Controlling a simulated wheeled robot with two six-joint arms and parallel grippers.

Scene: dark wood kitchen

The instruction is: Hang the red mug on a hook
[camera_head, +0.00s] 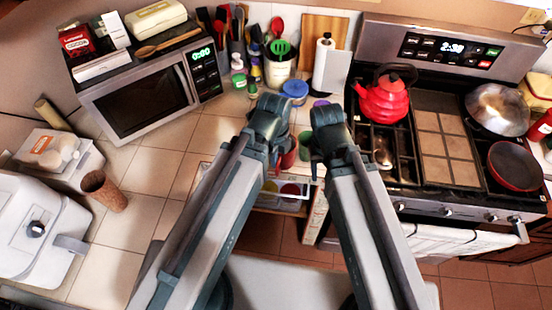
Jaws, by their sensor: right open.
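A small red object (289,157), which may be the red mug, shows between my two arms at the counter's front edge. My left gripper partly covers it, so I cannot tell its full shape or whether they touch. My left gripper (271,106) is just above and left of it; its fingers are too unclear to tell open from shut. My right gripper (327,115) is open, to the right of the red object, near the stove's left side. I cannot make out any hook.
A green item (305,145) stands beside the red object. An open drawer or rack (300,208) with coloured items is below. A red kettle (384,98) is on the stove (405,170). A microwave (140,104) and utensil pots stand behind.

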